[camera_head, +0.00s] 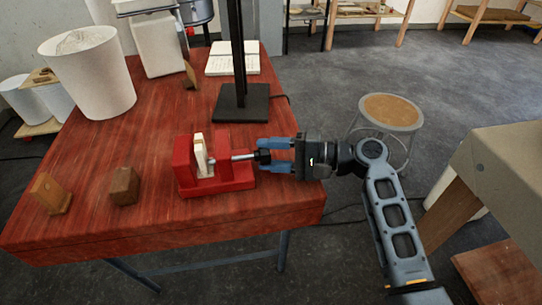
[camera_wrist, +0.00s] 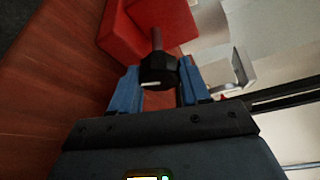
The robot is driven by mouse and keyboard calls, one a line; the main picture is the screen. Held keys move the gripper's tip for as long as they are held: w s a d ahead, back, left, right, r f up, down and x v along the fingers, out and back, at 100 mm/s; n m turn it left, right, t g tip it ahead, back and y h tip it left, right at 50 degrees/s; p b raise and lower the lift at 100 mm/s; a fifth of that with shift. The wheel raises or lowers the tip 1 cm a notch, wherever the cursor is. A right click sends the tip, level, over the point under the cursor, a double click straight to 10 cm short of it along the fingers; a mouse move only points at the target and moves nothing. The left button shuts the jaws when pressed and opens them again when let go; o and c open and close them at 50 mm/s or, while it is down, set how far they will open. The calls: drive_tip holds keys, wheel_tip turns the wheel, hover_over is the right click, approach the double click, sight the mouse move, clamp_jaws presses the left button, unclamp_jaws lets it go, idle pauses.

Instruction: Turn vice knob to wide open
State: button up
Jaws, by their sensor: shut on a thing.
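The red vice (camera_head: 217,180) sits near the front right part of the red wooden table. A pale block (camera_head: 201,155) stands between its jaws, and I cannot tell whether it is clamped. The metal screw (camera_head: 241,157) runs out to the right to a black knob (camera_head: 262,156). The knob (camera_wrist: 158,71) also shows in the wrist view, with a white mark on its face and the vice (camera_wrist: 130,30) beyond it. My gripper (camera_head: 270,156) comes from the right, its blue fingers shut on the knob. The fingers (camera_wrist: 158,80) show on both sides of the knob.
A black lamp stand (camera_head: 241,102) rises behind the vice. Two small wooden blocks (camera_head: 124,186) (camera_head: 50,194) lie to the left on the table (camera_head: 100,235). A round stool (camera_head: 390,112) stands on the floor at right.

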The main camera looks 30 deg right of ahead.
idle(0.4)
drive_tip(key=o, duration=1)
drive_tip(key=shift+o, duration=0.2)
drive_tip(key=shift+b+v, duration=0.3)
drive_tip(key=shift+v, duration=3.6)
drive_tip(key=shift+s, duration=0.1)
